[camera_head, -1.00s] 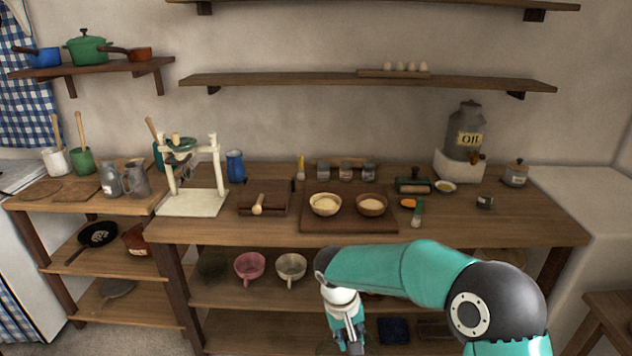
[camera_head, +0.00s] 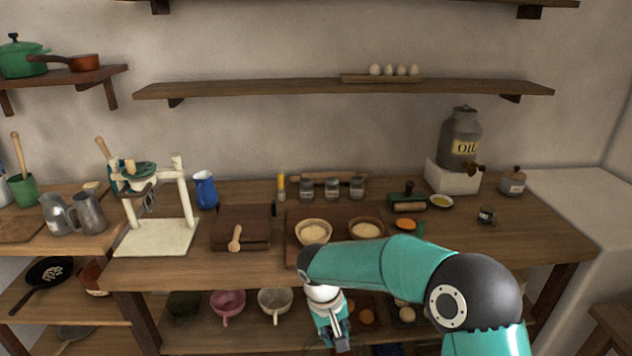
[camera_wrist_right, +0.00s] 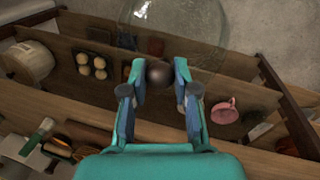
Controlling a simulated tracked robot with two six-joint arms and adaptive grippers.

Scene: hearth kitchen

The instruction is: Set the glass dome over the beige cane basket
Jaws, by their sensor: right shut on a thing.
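My right gripper (camera_wrist_right: 159,80) is shut on the dark round knob (camera_wrist_right: 159,73) of the glass dome (camera_wrist_right: 190,25). The clear dome hangs beyond the fingertips at the top of the right wrist view, partly cut off. In the head view my right gripper (camera_head: 337,337) points down in front of the table, low in the picture; I cannot make out the dome there. A round beige container (camera_wrist_right: 28,62) at the left of the wrist view may be the cane basket, but its weave is too small to tell. My left gripper is not in view.
The wooden table (camera_head: 260,267) stands ahead, with a board and two bowls near its front edge. On the shelf below are a pink mug (camera_head: 228,304), a cream mug (camera_head: 274,303) and several egg-like balls. The oil urn (camera_head: 461,140) stands at the back right.

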